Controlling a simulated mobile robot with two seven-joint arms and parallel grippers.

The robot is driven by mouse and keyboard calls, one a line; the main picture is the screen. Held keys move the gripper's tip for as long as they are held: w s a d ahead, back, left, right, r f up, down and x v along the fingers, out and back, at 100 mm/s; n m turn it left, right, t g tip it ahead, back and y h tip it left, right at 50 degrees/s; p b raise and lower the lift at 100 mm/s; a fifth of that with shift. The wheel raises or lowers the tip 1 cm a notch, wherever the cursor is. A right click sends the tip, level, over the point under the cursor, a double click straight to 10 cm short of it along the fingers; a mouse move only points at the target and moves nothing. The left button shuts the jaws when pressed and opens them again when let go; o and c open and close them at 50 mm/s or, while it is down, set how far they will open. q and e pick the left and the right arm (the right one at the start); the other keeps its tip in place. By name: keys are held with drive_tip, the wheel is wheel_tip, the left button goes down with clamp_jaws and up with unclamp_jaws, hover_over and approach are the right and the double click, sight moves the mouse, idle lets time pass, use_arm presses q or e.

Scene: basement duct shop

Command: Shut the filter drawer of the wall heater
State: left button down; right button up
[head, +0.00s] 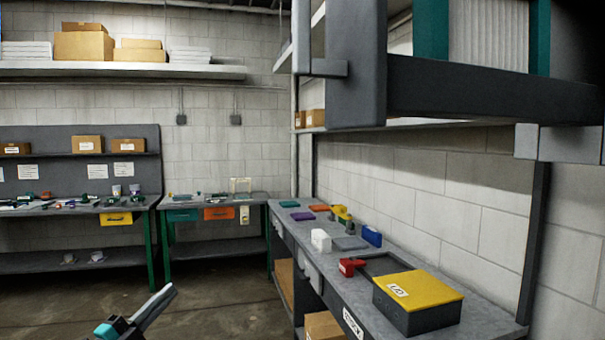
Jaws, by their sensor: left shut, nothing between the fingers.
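A large dark grey frame (357,65) fills the upper right of the head view, close to me and above the bench. It has a grey bar-like handle (328,68) on its left side and a thick dark beam (480,88) running right. A pale ribbed panel (488,35) between teal strips stands behind the beam. This looks like the heater with its drawer, cut off by the top edge; how far the drawer stands out I cannot tell. My left gripper (168,291) is shut and empty at the bottom left, well apart from it. My right gripper is not in view.
A long grey bench (440,260) runs along the right wall. It holds a black box with a yellow lid (420,285), a red tool (352,266) and several small items. Another workbench (80,210) stands at the back left. The concrete floor (215,305) between them is clear.

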use_arm(q)
drive_tip(key=s+d+r+m+g+h, duration=0.3)
drive_tip(key=s+r+m+h, duration=0.1)
drive_tip(key=r+m, duration=0.4)
drive_tip(key=s+d+r+m+g+h, duration=0.25)
drive_tip(key=s+r+m+h, duration=0.2)
drive_tip(key=r, duration=0.55)
drive_tip(key=s+d+r+m+g+h, duration=0.2)
drive_tip(key=s+r+m+g+h, duration=0.15)
drive_tip(key=r+m, duration=0.4)
drive_tip(key=m+g+y, duration=0.3)
drive_tip(key=m+g, duration=0.3)
drive_tip(key=m, duration=0.6)
approach(346, 128)
drive_tip(key=p+x, duration=0.4)
drive_tip(key=x, duration=0.2)
drive_tip(key=shift+d, duration=0.4)
drive_tip(key=shift+w+d, duration=0.1)
drive_tip(key=shift+w, duration=0.05)
